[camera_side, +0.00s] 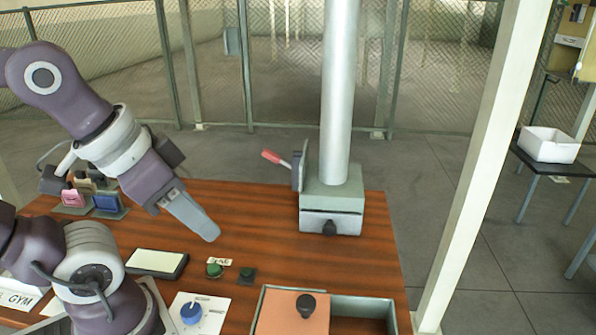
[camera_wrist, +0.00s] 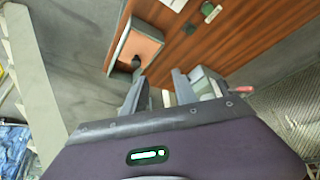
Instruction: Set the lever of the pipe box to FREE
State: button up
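The pipe box (camera_side: 331,200) is a grey-green box at the back right of the wooden table, with a tall pale pipe (camera_side: 338,90) rising from it. Its lever (camera_side: 273,157) has a red grip and points left and slightly up from a plate on the box's left side. No FREE marking is legible. My gripper (camera_side: 204,230) hangs above the table, left of the box and apart from the lever. In the wrist view my gripper (camera_wrist: 160,92) has its fingers apart with nothing between them.
A drawer with a dark knob (camera_side: 329,227) is on the box's front. An open-topped box with an orange lid (camera_side: 292,314) stands at the front edge. Green buttons (camera_side: 214,270), a blue knob (camera_side: 190,313) and a pad (camera_side: 157,262) lie below my gripper. The table between gripper and pipe box is clear.

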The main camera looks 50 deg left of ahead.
jog(key=w+a+r, duration=0.1)
jog(key=w+r, duration=0.1)
jog(key=w+a+r+n, duration=0.1)
jog(key=w+r, duration=0.1)
jog(key=w, duration=0.1)
jog(key=w+a+r+n, duration=0.1)
jog(key=w, duration=0.1)
jog(key=shift+w+r+g, duration=0.3)
jog(key=shift+w+r, duration=0.05)
jog(key=shift+r, duration=0.05)
grip_shut()
jog(key=w+a+r+n+g+y, duration=0.25)
jog(key=w+a+n, duration=0.25)
jog(key=w+a, duration=1.1)
jog(key=w+a+f+n+g+y, duration=0.1)
jog(key=w+a+f+n, duration=0.1)
jog(key=w+a, duration=0.3)
jog(key=w+f, duration=0.1)
jog(key=w, duration=0.3)
jog(key=shift+a+f+g, duration=0.2)
jog(key=shift+f+g, duration=0.15)
jog(key=shift+f, duration=0.05)
